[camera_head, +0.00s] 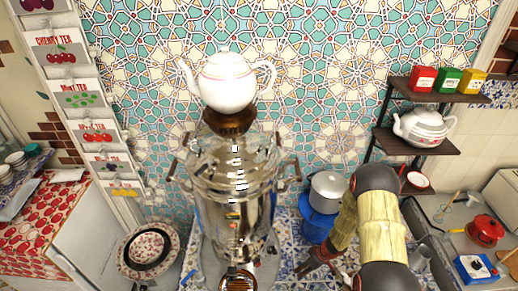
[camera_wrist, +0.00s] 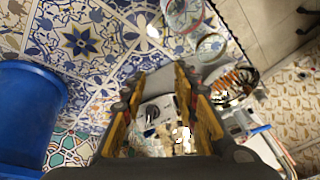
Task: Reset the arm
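My gripper (camera_wrist: 155,80) shows in the wrist view with its two yellow-and-black fingers spread apart. Nothing is held between them. Beyond the gap, a white appliance with a dark knob (camera_wrist: 150,113) lies in the line of sight, well past the fingers. In the head view my arm bends down at the lower right, right of the samovar (camera_head: 235,190), and its lower end is partly hidden. A white teapot (camera_head: 228,82) stands upright on top of the samovar.
A blue barrel (camera_head: 315,226) with a grey pot (camera_head: 327,192) on it stands close to my arm; the wrist view shows a blue barrel (camera_wrist: 25,110) at left. Shelves (camera_head: 415,142) hold tea boxes and another teapot (camera_head: 424,128). A red pot (camera_head: 485,231) sits on the right counter.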

